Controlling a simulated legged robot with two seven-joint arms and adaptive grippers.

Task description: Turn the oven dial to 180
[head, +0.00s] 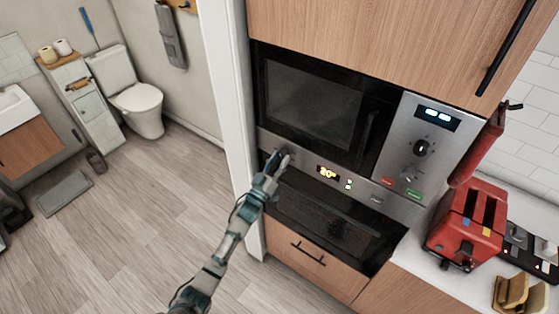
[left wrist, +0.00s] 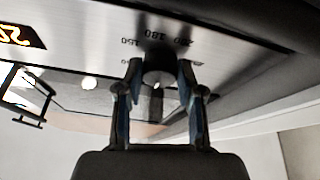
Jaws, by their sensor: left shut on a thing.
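The lower oven (head: 325,215) is built into the wood cabinet, with a steel control strip (head: 300,165) above its dark glass door. Its display (head: 327,172) is lit with orange digits that look like 20°. My left gripper (head: 281,157) is at the left end of this strip and largely hides the dial in the head view. In the left wrist view, the black round dial (left wrist: 158,66) sits between the two fingers of my left gripper (left wrist: 159,75), which is shut on it. Printed marks, including 150 and 180, show upside down beside the dial. Its pointer direction is unclear.
A microwave (head: 315,105) is above the oven, with a steel panel (head: 425,145) at its right. A drawer (head: 310,255) is below the oven. A red toaster (head: 468,225) stands on the counter at right. Open wooden floor (head: 130,230) lies at left.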

